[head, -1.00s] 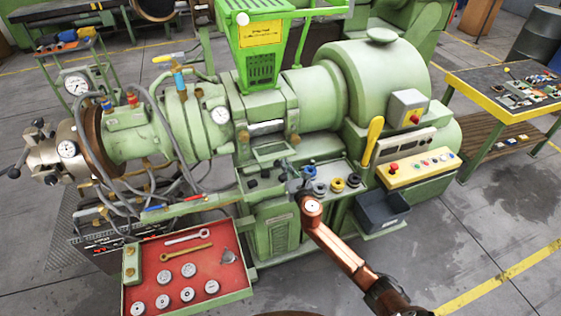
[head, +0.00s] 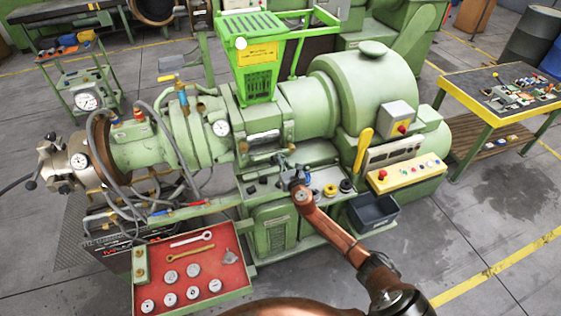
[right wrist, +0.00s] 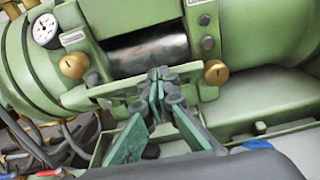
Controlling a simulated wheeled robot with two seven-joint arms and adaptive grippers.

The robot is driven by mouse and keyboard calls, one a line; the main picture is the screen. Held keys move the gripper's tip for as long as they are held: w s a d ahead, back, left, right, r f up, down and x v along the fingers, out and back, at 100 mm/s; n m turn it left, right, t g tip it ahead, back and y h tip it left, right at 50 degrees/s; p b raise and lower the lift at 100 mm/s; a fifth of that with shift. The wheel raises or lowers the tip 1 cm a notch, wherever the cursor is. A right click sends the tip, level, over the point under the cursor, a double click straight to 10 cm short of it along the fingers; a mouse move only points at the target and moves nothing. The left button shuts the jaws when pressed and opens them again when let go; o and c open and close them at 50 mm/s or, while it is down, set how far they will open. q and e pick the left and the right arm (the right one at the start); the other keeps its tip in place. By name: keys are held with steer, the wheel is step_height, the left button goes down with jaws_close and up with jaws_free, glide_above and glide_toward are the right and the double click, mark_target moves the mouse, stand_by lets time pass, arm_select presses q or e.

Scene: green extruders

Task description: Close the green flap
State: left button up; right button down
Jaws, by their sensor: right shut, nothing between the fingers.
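The green extruder (head: 320,106) stands across the middle of the head view. Its green flap (head: 262,148) is folded down and outward below an opening with a shiny metal cylinder (head: 264,136). In the right wrist view the flap (right wrist: 118,90) is a narrow green plate under the bare metal cylinder (right wrist: 148,47), between two brass knobs. My right gripper (head: 281,160) is shut and empty at the flap's front right. In the right wrist view its fingertips (right wrist: 160,76) overlap the flap's right part; I cannot tell whether they touch it. My left gripper is not in view.
A green hopper (head: 259,76) rises above the opening. A control ledge with knobs (head: 331,190) lies right of my gripper. A red tool tray (head: 222,262) is at lower left, and a dark bin (head: 374,211) at lower right. Grey hoses hang at left.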

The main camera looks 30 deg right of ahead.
steer(key=w+r, duration=0.1)
steer(key=w, duration=0.1)
steer(key=w+r, duration=0.2)
steer(key=w+r+p, duration=0.1)
steer(key=w+r, duration=0.1)
steer(key=shift+w+d+r, duration=0.2)
steer(key=shift+d, duration=0.2)
steer(key=shift+w, duration=0.2)
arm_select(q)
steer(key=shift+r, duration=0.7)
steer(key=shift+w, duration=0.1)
